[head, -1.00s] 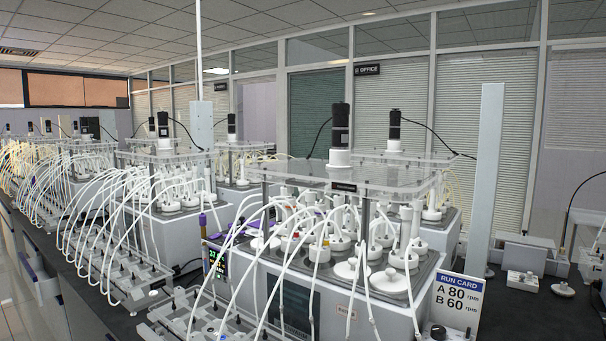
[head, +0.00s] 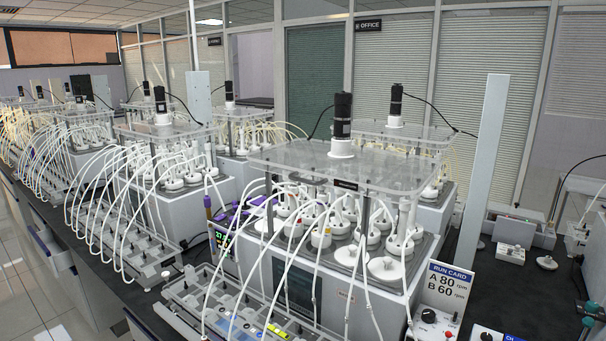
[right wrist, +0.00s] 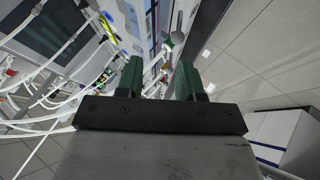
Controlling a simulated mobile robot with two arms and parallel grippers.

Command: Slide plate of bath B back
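The nearest bath (head: 378,298) is a large white box with several white-capped vessels and a clear plate (head: 290,157) raised above them on posts. A black motor on a white collar stands on this plate. A small dark label on its front edge is too small to read, so I cannot tell which bath is B. My right gripper (right wrist: 160,78) has two green fingers, apart with nothing between them; green fingertips also show at the lower right edge of the head view.
White tubes arch from the vessels to a front rack (head: 225,310). A run card (head: 447,284) reads A 80 rpm, B 60 rpm. A tall grey post (head: 481,165) stands right of the bath. More baths stand behind and left. Dark bench (head: 520,290) is partly clear at right.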

